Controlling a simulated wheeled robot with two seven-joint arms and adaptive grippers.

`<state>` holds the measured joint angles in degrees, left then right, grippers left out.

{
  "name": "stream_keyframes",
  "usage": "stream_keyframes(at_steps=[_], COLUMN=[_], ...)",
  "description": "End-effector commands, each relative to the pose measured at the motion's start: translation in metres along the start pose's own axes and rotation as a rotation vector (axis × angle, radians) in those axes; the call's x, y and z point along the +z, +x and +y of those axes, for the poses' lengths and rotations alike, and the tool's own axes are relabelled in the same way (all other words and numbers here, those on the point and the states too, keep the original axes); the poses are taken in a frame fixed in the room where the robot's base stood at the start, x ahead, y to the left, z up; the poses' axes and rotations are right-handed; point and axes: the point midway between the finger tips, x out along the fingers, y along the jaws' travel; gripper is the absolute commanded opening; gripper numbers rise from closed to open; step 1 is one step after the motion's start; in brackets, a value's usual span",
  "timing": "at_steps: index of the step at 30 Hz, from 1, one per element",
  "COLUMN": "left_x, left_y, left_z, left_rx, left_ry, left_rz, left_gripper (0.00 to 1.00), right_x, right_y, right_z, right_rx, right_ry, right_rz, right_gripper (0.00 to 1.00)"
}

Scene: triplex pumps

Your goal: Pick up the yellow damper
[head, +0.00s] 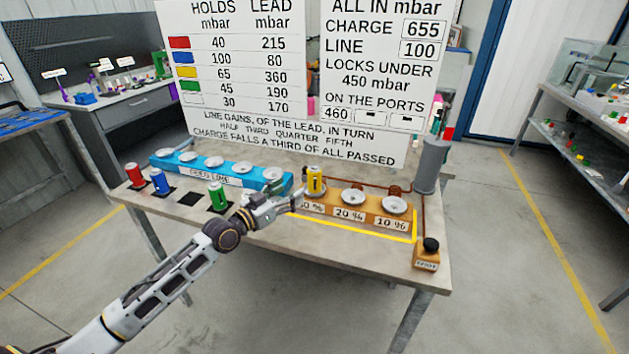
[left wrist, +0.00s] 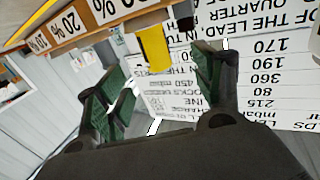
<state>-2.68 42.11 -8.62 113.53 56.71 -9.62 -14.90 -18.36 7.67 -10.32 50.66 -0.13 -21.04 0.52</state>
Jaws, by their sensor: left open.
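The yellow damper (head: 315,180) stands upright on the leftmost seat of the wooden port block (head: 375,222), which also has seats marked 20 % and 10 %. My left gripper (head: 285,204) is open and close to the left of the damper, at about its lower height. In the left wrist view, which is turned upside down, the yellow damper (left wrist: 155,48) shows between the spread green-padded fingers of the left gripper (left wrist: 162,85), towards their tips. I cannot tell whether either finger touches it. My right gripper is not in view.
Red (head: 135,176), blue (head: 160,182) and green (head: 217,196) dampers stand on the left of the table (head: 270,235). A blue rack (head: 200,173) with several empty-looking seats lies behind. A grey cylinder (head: 431,165) and a black-knobbed box (head: 427,258) are at right. A large board (head: 290,70) stands behind.

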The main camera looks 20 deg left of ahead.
Motion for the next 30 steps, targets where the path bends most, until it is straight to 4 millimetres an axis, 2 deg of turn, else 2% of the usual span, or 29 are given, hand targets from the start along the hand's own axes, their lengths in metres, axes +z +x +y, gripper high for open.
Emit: stream_keyframes(at_steps=[24, 30], left_x=[-0.001, 0.0], left_y=[0.057, 0.063], left_z=[0.001, 0.001], left_rx=[0.001, 0.001], left_ry=[-0.001, -0.001], left_rz=[0.001, 0.0], left_gripper=[0.67, 0.67], right_x=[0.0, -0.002], right_y=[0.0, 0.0], right_z=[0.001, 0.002], right_rx=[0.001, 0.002], right_ry=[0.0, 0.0], right_rz=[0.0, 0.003], right_gripper=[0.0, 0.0])
